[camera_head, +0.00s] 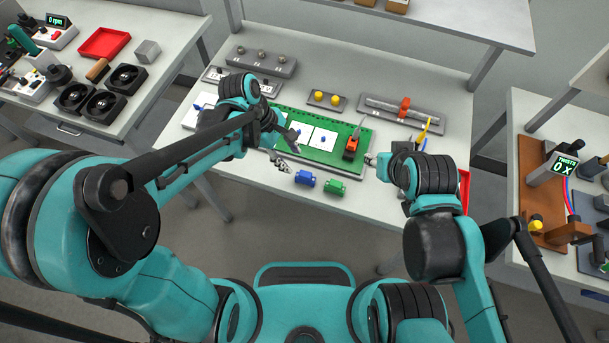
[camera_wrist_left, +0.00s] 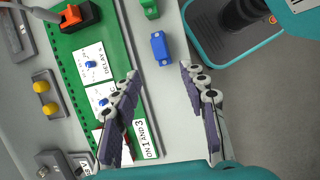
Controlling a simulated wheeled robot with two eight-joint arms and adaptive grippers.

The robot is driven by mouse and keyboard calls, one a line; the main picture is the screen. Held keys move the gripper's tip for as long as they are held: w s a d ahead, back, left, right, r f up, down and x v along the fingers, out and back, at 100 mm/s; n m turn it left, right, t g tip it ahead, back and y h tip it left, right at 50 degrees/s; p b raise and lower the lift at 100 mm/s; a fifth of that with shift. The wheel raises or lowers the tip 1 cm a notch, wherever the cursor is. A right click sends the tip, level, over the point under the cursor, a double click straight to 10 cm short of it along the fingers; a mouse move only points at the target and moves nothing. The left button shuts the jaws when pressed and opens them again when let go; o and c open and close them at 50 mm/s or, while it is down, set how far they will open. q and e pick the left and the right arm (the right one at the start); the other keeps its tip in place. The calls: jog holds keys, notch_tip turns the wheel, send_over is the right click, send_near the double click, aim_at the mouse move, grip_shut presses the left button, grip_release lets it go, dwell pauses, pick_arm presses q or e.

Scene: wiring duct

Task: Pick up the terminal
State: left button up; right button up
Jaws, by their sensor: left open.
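A blue terminal (camera_head: 305,178) lies on the white table near its front edge. A green terminal (camera_head: 335,187) lies just right of it. In the left wrist view the blue terminal (camera_wrist_left: 160,48) shows just beyond and between my open fingertips, and the green one (camera_wrist_left: 150,8) is at the top edge. My left gripper (camera_head: 287,150) is open and empty, near the left front of the green board and left of the blue terminal. My right gripper (camera_head: 371,159) is at the board's right end; its finger opening is too small to make out.
The green board (camera_head: 343,131) carries white cards and an orange-and-black switch (camera_head: 351,146). Behind it stand a block with yellow buttons (camera_head: 327,99) and a grey rail with an orange slider (camera_head: 403,106). Bare table lies around the two terminals.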

aim_at(305, 174)
pick_arm(q)
jog(key=shift+n+g, duration=0.5)
jog(key=x, duration=0.2)
jog(key=d+b+x, duration=0.1)
jog(key=x, duration=0.1)
jog(key=b+x, duration=0.2)
jog(key=x, duration=0.2)
jog(key=shift+d+f, duration=0.1)
jog(key=shift+d, duration=0.05)
jog(key=shift+d+f, duration=0.2)
jog(key=shift+f, duration=0.15)
jog(key=shift+c, duration=0.9)
grip_shut()
